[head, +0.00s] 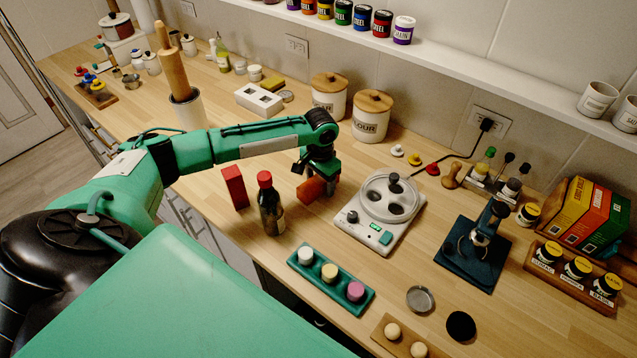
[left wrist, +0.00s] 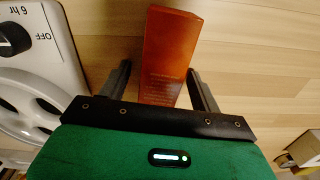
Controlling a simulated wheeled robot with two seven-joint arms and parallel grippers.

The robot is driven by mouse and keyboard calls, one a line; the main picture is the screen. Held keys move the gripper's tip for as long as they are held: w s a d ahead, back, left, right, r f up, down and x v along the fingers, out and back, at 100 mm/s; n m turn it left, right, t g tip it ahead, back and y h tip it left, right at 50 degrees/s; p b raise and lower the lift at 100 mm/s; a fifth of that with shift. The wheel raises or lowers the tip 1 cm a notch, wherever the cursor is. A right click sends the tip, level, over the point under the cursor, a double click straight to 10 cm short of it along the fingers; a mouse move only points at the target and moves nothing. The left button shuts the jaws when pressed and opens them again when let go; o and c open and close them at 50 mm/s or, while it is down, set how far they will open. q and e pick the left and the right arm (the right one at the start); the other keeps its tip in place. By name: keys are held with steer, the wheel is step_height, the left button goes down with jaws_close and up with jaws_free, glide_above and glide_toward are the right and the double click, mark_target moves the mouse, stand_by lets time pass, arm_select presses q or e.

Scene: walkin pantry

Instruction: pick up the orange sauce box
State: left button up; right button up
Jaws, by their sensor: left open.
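The orange sauce box (head: 309,191) stands on the wooden counter, left of the white dehydrator. My left gripper (head: 322,181) is right at it, reaching down from above, and partly hides it in the head view. In the left wrist view the orange box (left wrist: 170,55) lies between the two dark fingers of my left gripper (left wrist: 159,68). The fingers are open, with a gap visible on the left side; whether the right finger touches the box I cannot tell. My right gripper is not in view.
A dark bottle with a red cap (head: 268,207) and a red box (head: 235,187) stand close by on the left. The white dehydrator (head: 380,215) is close on the right. A green tray (head: 330,282) with jars lies in front. Canisters (head: 371,116) stand behind.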

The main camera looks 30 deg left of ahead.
arm_select(q)
steer(key=c, duration=1.1)
steer(key=shift+c, duration=0.4)
steer(key=shift+r, duration=0.15)
